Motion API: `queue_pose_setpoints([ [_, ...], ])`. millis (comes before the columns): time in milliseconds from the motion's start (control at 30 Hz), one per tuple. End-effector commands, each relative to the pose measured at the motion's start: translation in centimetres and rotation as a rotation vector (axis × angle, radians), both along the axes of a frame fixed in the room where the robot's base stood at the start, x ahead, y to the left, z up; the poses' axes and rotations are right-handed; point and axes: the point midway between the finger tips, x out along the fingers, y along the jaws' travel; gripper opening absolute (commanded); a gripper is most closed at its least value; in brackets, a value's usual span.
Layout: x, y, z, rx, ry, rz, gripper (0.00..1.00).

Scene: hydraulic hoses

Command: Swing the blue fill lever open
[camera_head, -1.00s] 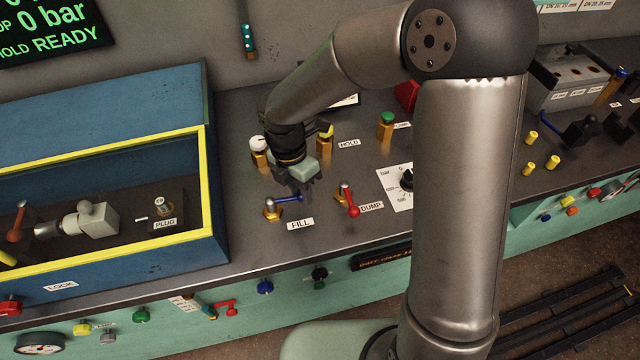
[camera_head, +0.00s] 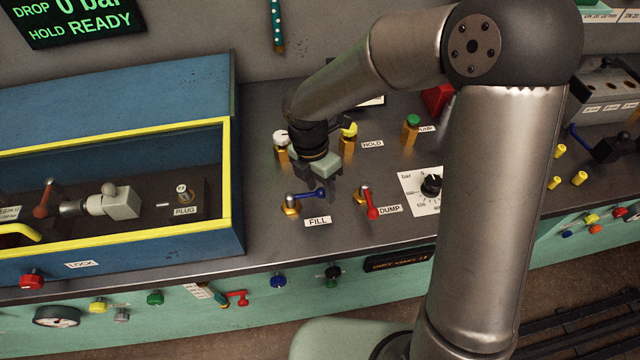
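The blue fill lever (camera_head: 308,194) sits on a brass valve (camera_head: 290,207) behind the FILL label (camera_head: 318,221). Its handle points right from the valve, roughly along the bench. My gripper (camera_head: 326,190) hangs pointing down at the handle's right end. The fingertips are close to the lever's tip, and I cannot tell whether they touch it. The fingers are small and partly merged with the dark bench, so their opening is unclear.
The red dump lever (camera_head: 371,204) stands just right of my gripper. A white-topped valve (camera_head: 281,139), a yellow-topped valve (camera_head: 348,135) and a green-topped valve (camera_head: 412,125) stand behind. The blue box (camera_head: 238,180) with yellow edging is at the left.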

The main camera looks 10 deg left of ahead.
Motion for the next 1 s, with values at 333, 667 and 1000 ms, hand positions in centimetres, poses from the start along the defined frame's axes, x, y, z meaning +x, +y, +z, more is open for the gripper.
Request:
queue_pose_setpoints([
  [333,0.5,0.5,3.3,0.001,-0.005,-0.004,0.46],
  [667,1.4,1.7,11.3,0.002,-0.004,-0.001,0.46],
  [1000,2.0,2.5,16.5,0.001,-0.001,0.000,0.46],
])
